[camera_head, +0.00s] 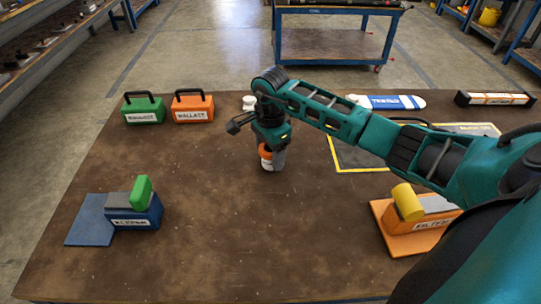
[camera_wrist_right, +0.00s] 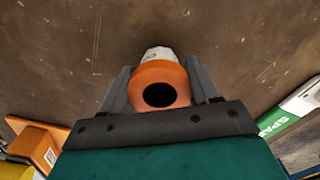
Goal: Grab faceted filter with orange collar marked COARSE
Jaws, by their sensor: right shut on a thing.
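The filter (camera_head: 273,163) has an orange collar and a pale grey body. It is near the middle of the table, below my right gripper (camera_head: 272,145). In the right wrist view, the orange collar (camera_wrist_right: 142,92) with its dark round opening lies between the two fingers of my right gripper (camera_wrist_right: 160,80), which is shut on it. The pale faceted end (camera_wrist_right: 159,54) shows beyond the collar. The COARSE marking cannot be read. I cannot tell whether the filter touches the table. My left gripper is not in view.
A green case (camera_head: 143,111) and an orange case (camera_head: 192,109) stand at the back left. A blue stand (camera_head: 140,218) holds a green block; an orange stand (camera_head: 398,240) holds a yellow cylinder. A white-and-blue object (camera_head: 386,102) lies at the back. The table's front middle is clear.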

